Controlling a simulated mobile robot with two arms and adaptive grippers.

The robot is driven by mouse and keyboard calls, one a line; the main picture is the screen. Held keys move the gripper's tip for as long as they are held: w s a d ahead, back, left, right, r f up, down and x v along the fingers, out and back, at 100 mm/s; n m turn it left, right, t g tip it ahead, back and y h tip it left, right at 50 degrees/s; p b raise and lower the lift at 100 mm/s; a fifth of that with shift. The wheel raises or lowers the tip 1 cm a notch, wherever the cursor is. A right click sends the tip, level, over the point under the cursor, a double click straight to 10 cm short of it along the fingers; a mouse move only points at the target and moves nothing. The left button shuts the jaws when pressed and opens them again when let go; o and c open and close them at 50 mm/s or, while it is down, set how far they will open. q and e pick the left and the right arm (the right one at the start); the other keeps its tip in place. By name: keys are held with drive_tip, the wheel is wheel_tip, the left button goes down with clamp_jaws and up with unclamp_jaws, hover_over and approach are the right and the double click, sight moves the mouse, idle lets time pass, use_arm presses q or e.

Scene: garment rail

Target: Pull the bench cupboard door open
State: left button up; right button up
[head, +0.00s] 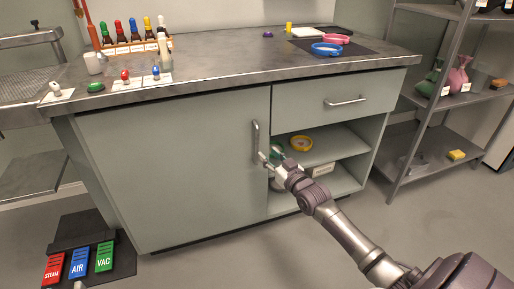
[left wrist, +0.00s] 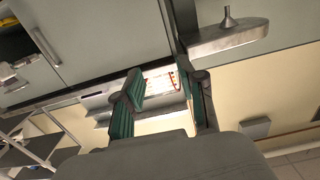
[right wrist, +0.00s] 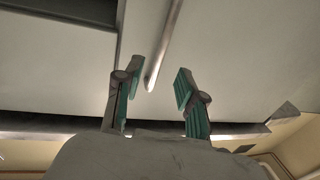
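The bench cupboard door (head: 175,165) is a wide grey-green panel under the left part of the worktop, and it looks closed. Its vertical metal bar handle (head: 256,140) sits near the door's right edge. My right gripper (head: 272,160) is at the lower end of the handle. In the right wrist view, my right gripper (right wrist: 158,83) is open, and the handle (right wrist: 164,45) reaches down between its fingertips without visible grip. My left gripper (left wrist: 163,88) is open and empty in its wrist view; it is outside the head view.
Right of the door are a drawer (head: 335,102) and open shelves with a yellow ring (head: 300,143). A metal rack (head: 435,115) stands at the right. Labelled pedals (head: 79,262) lie on the floor at lower left. The floor before the door is otherwise clear.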

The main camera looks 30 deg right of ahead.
sight(258, 145)
use_arm(q)
drive_tip(key=s+r+t+h+b, duration=0.2)
drive_tip(key=r+t, duration=0.5)
drive_tip(key=r, duration=0.4)
drive_tip(key=shift+s+d+t+h+b, duration=0.3)
drive_tip(key=shift+s+d+t, duration=0.1)
drive_tip(key=shift+s, duration=0.3)
use_arm(e)
drive_tip(key=shift+w+d, duration=0.15)
drive_tip(key=shift+w, duration=3.8)
clamp_jaws()
